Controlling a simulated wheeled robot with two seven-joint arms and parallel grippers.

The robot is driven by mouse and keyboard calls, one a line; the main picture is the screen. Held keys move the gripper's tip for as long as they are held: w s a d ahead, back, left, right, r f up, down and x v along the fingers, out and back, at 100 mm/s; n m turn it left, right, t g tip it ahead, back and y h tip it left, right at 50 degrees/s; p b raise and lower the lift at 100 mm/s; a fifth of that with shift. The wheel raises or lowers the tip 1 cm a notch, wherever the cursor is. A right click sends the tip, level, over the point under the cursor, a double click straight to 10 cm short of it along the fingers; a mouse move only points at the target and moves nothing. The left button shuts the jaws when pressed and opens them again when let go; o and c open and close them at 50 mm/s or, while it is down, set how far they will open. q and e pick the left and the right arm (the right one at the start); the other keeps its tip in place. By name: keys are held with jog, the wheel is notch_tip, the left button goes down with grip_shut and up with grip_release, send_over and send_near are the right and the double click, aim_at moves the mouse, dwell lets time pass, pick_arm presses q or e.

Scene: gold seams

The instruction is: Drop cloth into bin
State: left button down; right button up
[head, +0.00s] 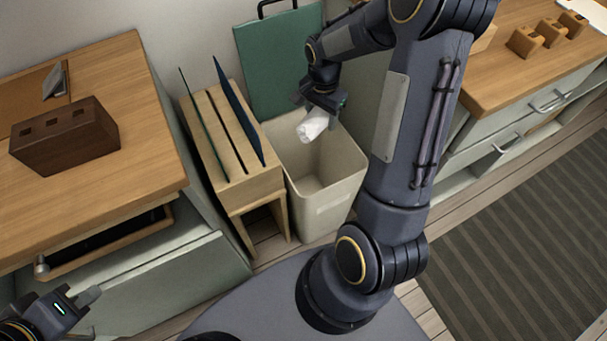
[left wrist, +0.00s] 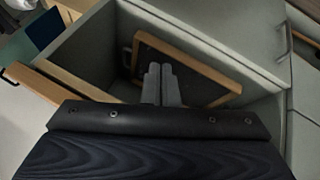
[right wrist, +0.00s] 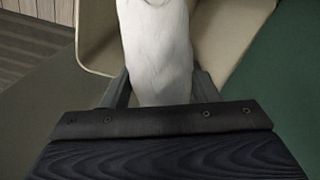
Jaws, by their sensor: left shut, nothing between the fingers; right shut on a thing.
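The white cloth (head: 313,125) is a small rolled bundle in the head view. My right gripper (head: 322,103) is shut on it and holds it over the back left part of the bin's opening. In the right wrist view the cloth (right wrist: 157,50) hangs between the fingers, with the bin's rim behind it. The beige bin (head: 325,195) stands upright on the floor, open at the top; I see no contents in the part that shows. My left gripper (head: 90,297) is shut and empty at the lower left, by the left cabinet. Its closed fingers show in the left wrist view (left wrist: 161,84).
A wooden rack (head: 225,150) with upright panels stands directly left of the bin. A green board (head: 275,65) leans on the wall behind. A dark brown block with holes (head: 65,137) lies on the left counter. A striped mat (head: 510,230) covers the floor at right.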

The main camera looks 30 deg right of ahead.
jog(key=shift+s+f+b, duration=0.1)
jog(key=shift+f+b, duration=0.4)
jog(key=shift+f, duration=0.15)
notch_tip(320, 180, down, 5)
jog(key=b, duration=0.3)
jog(key=shift+r+b, duration=0.2)
jog(key=shift+b, duration=0.1)
jog(key=o, duration=1)
jog(key=shift+o, duration=0.2)
notch_tip(320, 180, up, 7)
jog(key=shift+f+p, duration=0.1)
jog(key=shift+p, duration=1.05)
jog(key=shift+r, duration=0.5)
jog(key=shift+r, duration=0.1)
